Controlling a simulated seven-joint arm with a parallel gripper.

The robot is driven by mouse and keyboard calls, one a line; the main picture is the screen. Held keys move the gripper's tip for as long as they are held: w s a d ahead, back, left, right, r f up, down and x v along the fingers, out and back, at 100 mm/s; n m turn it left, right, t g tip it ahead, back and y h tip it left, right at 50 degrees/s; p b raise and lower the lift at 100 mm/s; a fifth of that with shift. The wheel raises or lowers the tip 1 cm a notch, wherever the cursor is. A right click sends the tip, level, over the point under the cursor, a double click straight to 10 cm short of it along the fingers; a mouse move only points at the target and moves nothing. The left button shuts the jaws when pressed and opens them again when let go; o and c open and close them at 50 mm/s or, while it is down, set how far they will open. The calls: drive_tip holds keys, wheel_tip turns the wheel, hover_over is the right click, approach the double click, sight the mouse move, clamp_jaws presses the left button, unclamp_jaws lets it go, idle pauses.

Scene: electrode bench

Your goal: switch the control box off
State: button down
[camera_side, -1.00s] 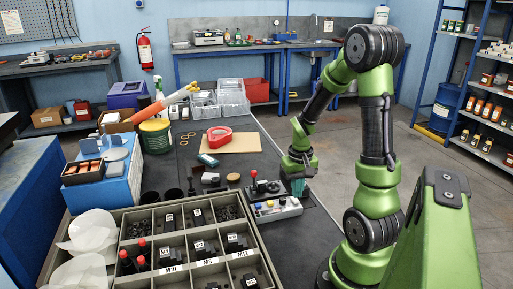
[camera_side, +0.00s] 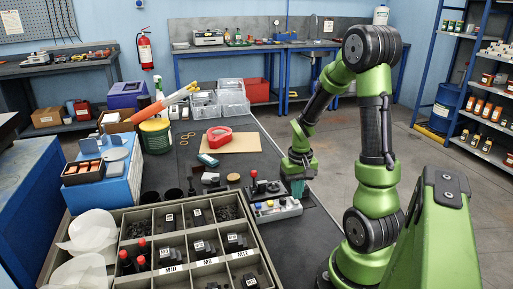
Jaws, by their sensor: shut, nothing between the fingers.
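The control box (camera_side: 276,209) is a light grey box with several coloured knobs or buttons on top, at the right edge of the bench. Its individual controls are too small to read, so I cannot tell whether it is on or off. My gripper (camera_side: 297,194) points down at the right end of the box, with its teal fingers shut and empty. The fingertips are at or just above the box's top; I cannot tell whether they touch it. They hide part of that end.
A joystick with a red knob (camera_side: 253,174) stands just behind the box. A divided tray (camera_side: 122,227) of labelled parts is in front and to the left. A red tape dispenser (camera_side: 219,136) lies on a tan board (camera_side: 240,145) farther back. The bench strip right of the box is clear.

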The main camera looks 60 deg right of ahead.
drive_tip(key=shift+f, duration=0.65)
drive_tip(key=shift+r, duration=3.55)
drive_tip(key=a+r+n+t, duration=0.1)
drive_tip(key=a+r, duration=0.3)
drive_tip(key=a, duration=0.4)
drive_tip(key=w+a+r+n+t+y, duration=0.1)
drive_tip(key=a+r+t, duration=0.3)
drive_tip(key=a, duration=0.4)
drive_tip(key=a+r+n+t+y, duration=0.1)
drive_tip(key=a+r+n+t, duration=0.1)
drive_tip(key=a+r, duration=0.3)
drive_tip(key=a+n, duration=0.1)
drive_tip(key=a, duration=0.2)
drive_tip(key=shift+w+r, duration=0.25)
drive_tip(key=shift+w, duration=0.05)
